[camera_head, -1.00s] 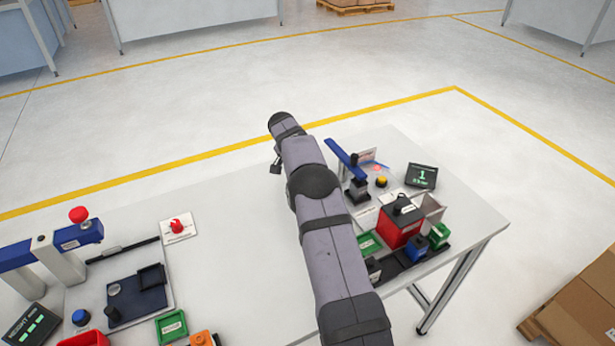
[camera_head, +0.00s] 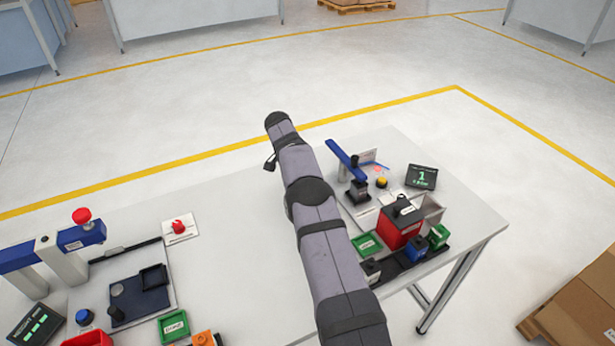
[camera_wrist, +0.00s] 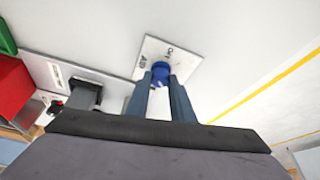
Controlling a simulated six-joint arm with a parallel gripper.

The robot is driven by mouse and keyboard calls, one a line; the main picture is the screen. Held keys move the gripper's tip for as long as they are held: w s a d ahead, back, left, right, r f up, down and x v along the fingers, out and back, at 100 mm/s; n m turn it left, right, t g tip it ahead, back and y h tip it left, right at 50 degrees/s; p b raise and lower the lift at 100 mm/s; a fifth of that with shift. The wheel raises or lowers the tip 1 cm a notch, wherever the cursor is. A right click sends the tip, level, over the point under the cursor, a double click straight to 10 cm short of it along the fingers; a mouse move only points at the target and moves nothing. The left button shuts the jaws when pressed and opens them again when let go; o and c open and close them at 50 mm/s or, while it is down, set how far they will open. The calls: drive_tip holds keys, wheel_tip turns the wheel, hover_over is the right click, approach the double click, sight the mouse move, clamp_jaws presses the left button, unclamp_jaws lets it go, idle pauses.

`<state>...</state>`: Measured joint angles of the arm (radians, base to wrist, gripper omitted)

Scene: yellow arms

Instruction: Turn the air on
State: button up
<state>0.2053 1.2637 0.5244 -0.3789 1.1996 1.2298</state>
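In the head view, my arm hides this knob and the fingertips. A red knob (camera_head: 178,227) on another white plate (camera_head: 188,235) stands on the left part of the table (camera_head: 240,250), well away from my gripper.
Right of my arm stand a blue lever press (camera_head: 345,158), a red box (camera_head: 397,226), a green bin (camera_head: 367,244) and a small display (camera_head: 421,177). At the left are a blue and grey fixture (camera_head: 60,250) and a dark tray (camera_head: 140,300).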

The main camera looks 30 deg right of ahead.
drive_tip(key=o, duration=0.4)
drive_tip(key=shift+o, duration=0.2)
drive_tip(key=b+v, duration=0.2)
drive_tip(key=v, duration=0.5)
drive_tip(key=shift+a+r, duration=0.1)
